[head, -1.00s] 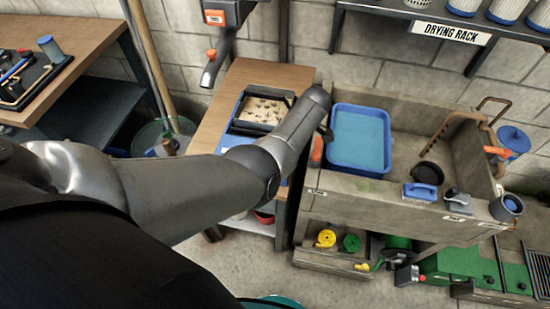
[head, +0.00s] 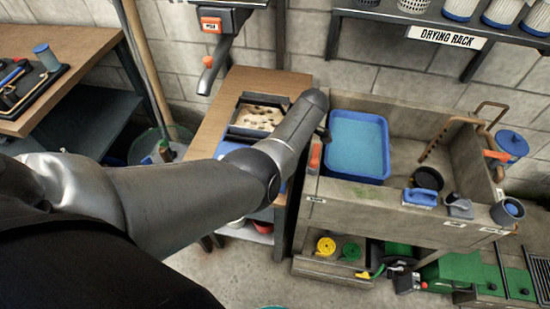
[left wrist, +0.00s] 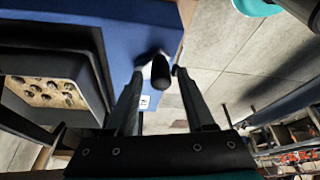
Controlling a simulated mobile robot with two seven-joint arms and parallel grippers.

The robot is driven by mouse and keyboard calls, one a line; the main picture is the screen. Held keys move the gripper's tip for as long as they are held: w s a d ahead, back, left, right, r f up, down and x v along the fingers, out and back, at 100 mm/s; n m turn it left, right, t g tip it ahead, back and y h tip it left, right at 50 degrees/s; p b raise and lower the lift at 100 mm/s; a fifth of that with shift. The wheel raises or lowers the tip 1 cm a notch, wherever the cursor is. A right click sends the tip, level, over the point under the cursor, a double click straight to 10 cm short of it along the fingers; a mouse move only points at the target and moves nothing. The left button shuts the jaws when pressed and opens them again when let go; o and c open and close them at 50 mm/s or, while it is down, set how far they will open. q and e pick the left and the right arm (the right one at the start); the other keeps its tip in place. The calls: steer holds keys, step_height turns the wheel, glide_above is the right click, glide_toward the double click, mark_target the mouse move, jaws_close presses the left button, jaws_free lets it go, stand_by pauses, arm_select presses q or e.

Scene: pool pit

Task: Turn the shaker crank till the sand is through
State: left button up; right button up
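The shaker is a blue box with a dark-rimmed tray (head: 237,131) on the wooden bench, partly hidden by my left arm in the head view. Pale sand with dark stones (head: 260,117) lies in the tray; it also shows at the left of the left wrist view (left wrist: 48,92). The crank's black knob (left wrist: 161,72) stands out beside the blue side of the shaker (left wrist: 130,25). My left gripper (left wrist: 158,74) is open, its fingertips on either side of the knob, with gaps showing. In the head view the gripper is hidden behind my arm. My right gripper is not in view.
A stone sink with a blue tub (head: 357,178) stands right of the bench (head: 215,105). Yellow and green coils (head: 326,246) sit on a low shelf. The floor in front is mostly clear.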

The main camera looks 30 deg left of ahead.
arm_select(q)
steer(key=shift+d, duration=0.1)
steer(key=p+v, duration=0.1)
steer(key=v, duration=1.4)
steer(key=shift+r+p, duration=0.15)
steer(key=shift+p, duration=0.25)
